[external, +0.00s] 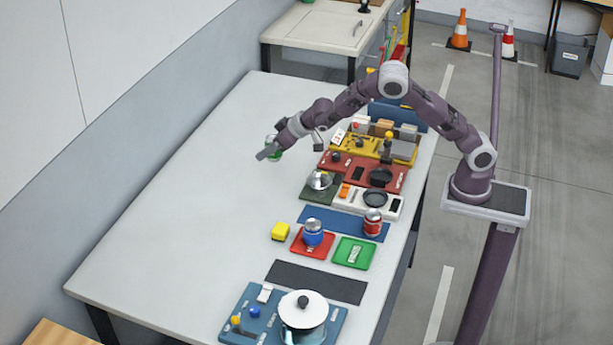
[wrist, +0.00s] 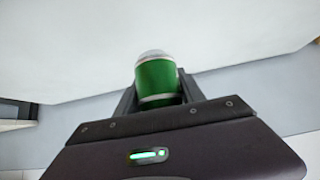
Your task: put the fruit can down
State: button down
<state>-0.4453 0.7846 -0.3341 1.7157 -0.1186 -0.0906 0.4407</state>
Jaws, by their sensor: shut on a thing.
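The fruit can is a green can with a silvery end (wrist: 156,78), and in the wrist view it sits between the two fingers. My gripper (wrist: 157,95) is shut on it. In the external view my gripper (external: 268,153) is over the far left part of the white table (external: 185,210), with the green can (external: 274,145) partly hidden by it. I cannot tell whether the can touches the tabletop or is held just above it.
A blue can (external: 313,232) is on a red tray (external: 302,250). A red can (external: 373,222) stands on a blue mat (external: 330,219). The table's left side is clear.

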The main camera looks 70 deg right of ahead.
jog(key=s+a+f+n+y, duration=0.2)
jog(key=s+a+f+n, duration=0.15)
jog(key=s+a, duration=0.2)
notch_tip(320, 180, up, 12)
jog(key=n+g+y, duration=0.7)
jog(key=n+g, duration=0.4)
jog(key=n, duration=0.6)
send_over(352, 266)
jog(key=d, duration=0.4)
jog(key=shift+m+t, duration=0.25)
jog(key=shift+t, duration=0.05)
jog(key=f, duration=2)
jog(key=shift+w+a+f, duration=0.25)
jog(key=c, duration=1)
grip_release()
